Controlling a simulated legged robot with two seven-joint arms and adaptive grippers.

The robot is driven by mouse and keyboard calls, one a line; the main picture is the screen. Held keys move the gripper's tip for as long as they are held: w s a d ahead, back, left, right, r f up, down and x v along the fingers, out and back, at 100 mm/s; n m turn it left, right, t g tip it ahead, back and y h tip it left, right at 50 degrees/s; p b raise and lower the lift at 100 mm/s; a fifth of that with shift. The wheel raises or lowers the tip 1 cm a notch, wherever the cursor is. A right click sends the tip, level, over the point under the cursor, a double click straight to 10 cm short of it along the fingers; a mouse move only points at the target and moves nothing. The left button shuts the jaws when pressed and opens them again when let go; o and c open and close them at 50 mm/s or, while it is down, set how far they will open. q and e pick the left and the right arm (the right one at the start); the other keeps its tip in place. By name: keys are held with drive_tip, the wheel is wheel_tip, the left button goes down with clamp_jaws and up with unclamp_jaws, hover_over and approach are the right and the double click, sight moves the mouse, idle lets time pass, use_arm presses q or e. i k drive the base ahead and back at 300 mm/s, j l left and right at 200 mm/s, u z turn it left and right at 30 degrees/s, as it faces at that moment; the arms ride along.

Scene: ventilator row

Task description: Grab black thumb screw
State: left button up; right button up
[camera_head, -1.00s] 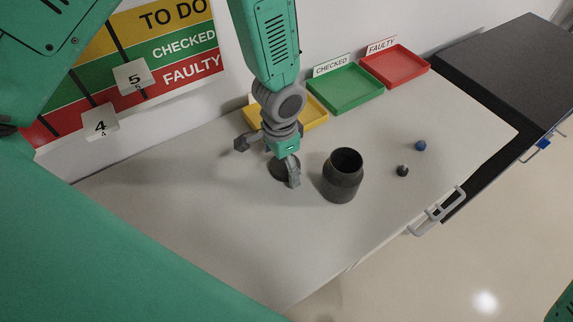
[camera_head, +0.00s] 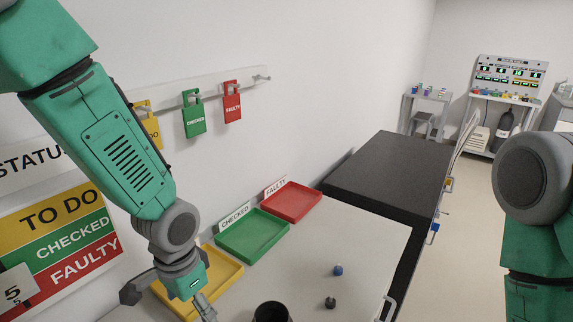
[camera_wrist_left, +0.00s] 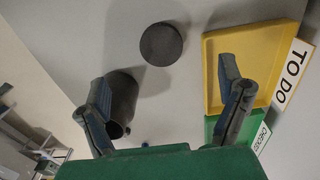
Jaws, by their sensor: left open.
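The black thumb screw (camera_head: 330,303) is a small dark knob on the pale tabletop, near the lower middle of the head view. A blue thumb screw (camera_head: 338,270) stands just behind it. My left gripper (camera_head: 170,303) is open and empty over the left part of the table, beside the yellow tray and well left of the black screw. In the left wrist view its two fingers (camera_wrist_left: 164,78) are spread apart, with a dark round disc (camera_wrist_left: 161,44) lying beyond them. The black screw cannot be made out there. My right arm shows at the right edge; its gripper is out of view.
A dark hollow cylinder (camera_head: 271,313) stands between my left gripper and the screws. Yellow (camera_head: 232,270), green (camera_head: 275,250) and red (camera_head: 312,213) trays line the wall side. A dark-topped cabinet (camera_head: 385,170) adjoins the table. The tabletop around the screws is clear.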

sight(331, 302)
drive_tip(key=k+l, duration=0.5)
drive_tip(key=k, duration=0.15)
drive_tip(key=k+l, duration=0.45)
drive_tip(key=k, duration=0.2)
